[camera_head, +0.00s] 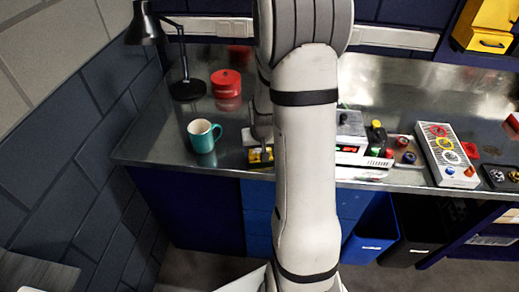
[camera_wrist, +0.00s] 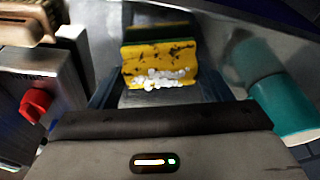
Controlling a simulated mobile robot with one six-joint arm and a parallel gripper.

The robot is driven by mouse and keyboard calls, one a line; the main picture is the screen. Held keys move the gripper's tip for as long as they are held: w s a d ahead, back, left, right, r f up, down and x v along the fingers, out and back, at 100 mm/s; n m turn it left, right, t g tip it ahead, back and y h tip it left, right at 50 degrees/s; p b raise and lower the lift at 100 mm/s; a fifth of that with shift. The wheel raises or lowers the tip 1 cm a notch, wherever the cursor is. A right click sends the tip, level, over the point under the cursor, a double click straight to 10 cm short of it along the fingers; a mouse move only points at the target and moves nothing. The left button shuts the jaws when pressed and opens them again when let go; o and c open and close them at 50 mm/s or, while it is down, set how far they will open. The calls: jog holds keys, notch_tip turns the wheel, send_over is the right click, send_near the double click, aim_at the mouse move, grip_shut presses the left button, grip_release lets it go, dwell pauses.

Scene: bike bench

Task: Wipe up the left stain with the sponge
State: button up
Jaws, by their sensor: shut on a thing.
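My gripper (camera_wrist: 158,88) is shut on the sponge (camera_wrist: 158,55), which shows between the two fingers in the wrist view. The sponge is yellow with dark specks, a dark green layer and a whitish, foam-like patch on its yellow face. In the head view the sponge (camera_head: 258,155) shows just left of my arm, low over the front part of the metal bench (camera_head: 160,140). My arm hides part of it, and I cannot tell whether it touches the bench. I cannot make out the left stain in either view; the arm and sponge may cover it.
A teal mug (camera_head: 202,136) stands close on the left; it also shows at the right of the wrist view (camera_wrist: 270,90). A red pot (camera_head: 226,84) and a black lamp (camera_head: 186,88) stand behind. Right of my arm are a grey device (camera_head: 350,130) and a button panel (camera_head: 446,155).

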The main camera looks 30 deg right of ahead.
jog(key=shift+f+b, duration=0.55)
jog(key=shift+f, duration=0.05)
dwell(0.3)
jog(key=shift+w+a, duration=0.1)
jog(key=shift+w+a, duration=0.35)
jog(key=shift+a, duration=0.15)
dwell(0.4)
jog(key=shift+s+d, duration=0.8)
jog(key=shift+d, duration=0.35)
jog(key=shift+w+a, duration=0.8)
jog(key=shift+a, duration=0.35)
jog(key=shift+s+d, duration=0.1)
